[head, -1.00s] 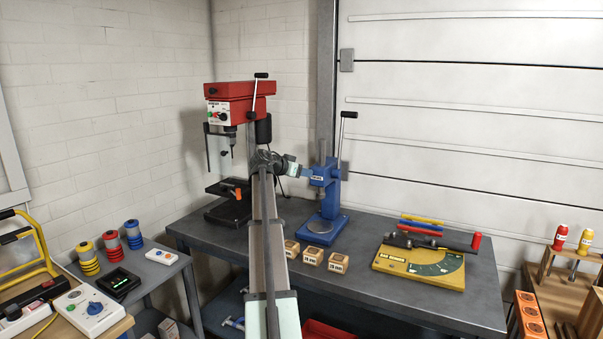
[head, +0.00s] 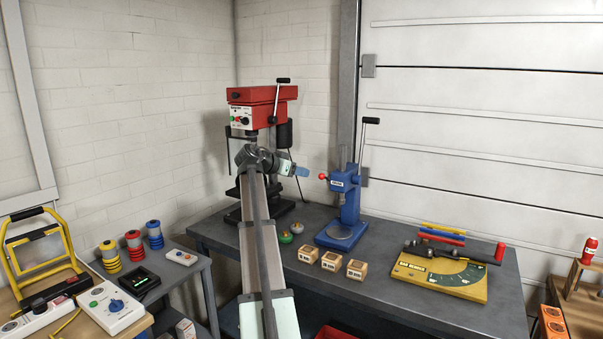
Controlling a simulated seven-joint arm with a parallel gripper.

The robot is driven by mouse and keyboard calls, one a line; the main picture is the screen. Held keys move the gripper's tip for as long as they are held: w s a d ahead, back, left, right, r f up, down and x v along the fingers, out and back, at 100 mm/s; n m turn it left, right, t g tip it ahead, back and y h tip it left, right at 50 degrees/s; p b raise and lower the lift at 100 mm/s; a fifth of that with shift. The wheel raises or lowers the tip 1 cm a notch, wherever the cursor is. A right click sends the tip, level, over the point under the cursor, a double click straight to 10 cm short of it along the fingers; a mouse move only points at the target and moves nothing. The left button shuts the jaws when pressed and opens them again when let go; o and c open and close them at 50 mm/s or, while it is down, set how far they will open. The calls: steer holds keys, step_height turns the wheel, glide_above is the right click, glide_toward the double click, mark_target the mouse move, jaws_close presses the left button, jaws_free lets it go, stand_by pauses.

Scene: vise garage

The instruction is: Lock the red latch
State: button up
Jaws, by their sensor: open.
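A blue bench press (head: 348,205) stands upright on the grey workbench, with a long black-topped lever rising from it. A small red ball knob (head: 323,176) sticks out from its left side; it may be the red latch, but no clear latch shape shows and I cannot tell its locked state. My gripper (head: 303,171) is open, small in view, with its tip pointing right. It appears just left of the red knob with a narrow gap in the picture; the difference in depth is unclear. No object shows in it.
A red drill press (head: 262,100) stands left behind my arm, which hides its lower part. Several wooden blocks (head: 331,260) lie before the blue press. A yellow bending tool (head: 440,275) with a red-ended handle lies right. Two small round-topped items (head: 285,237) lie left of the press.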

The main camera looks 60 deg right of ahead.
steer(key=shift+c, duration=0.5)
steer(key=shift+w+a+f, duration=0.1)
steer(key=shift+w+f, duration=0.05)
steer(key=shift+w, duration=0.05)
steer(key=shift+c, duration=0.7)
steer(key=shift+n+y, duration=0.3)
steer(key=shift+n, duration=0.2)
steer(key=f, duration=0.3)
steer(key=a+f, duration=0.1)
steer(key=f, duration=0.2)
steer(key=w+f, duration=0.1)
steer(key=f, duration=0.2)
steer(key=shift+a+f, duration=0.15)
steer(key=shift+a, duration=0.2)
steer(key=c, duration=0.6)
steer(key=s+f+n, duration=0.1)
steer(key=a+f+g+h, duration=0.1)
steer(key=f, duration=0.1)
steer(key=s+a+f+n, duration=0.1)
steer(key=f, duration=0.1)
steer(key=shift+s+a+n+h, duration=0.15)
steer(key=shift+s+n+h, duration=0.15)
steer(key=shift+s+h, duration=0.1)
jaws_close()
steer(key=n+t+h, duration=0.2)
steer(key=n+h, duration=0.4)
steer(key=n, duration=0.9)
glide_toward(320, 178)
steer(key=x, duration=0.7)
steer(key=shift+w, duration=0.15)
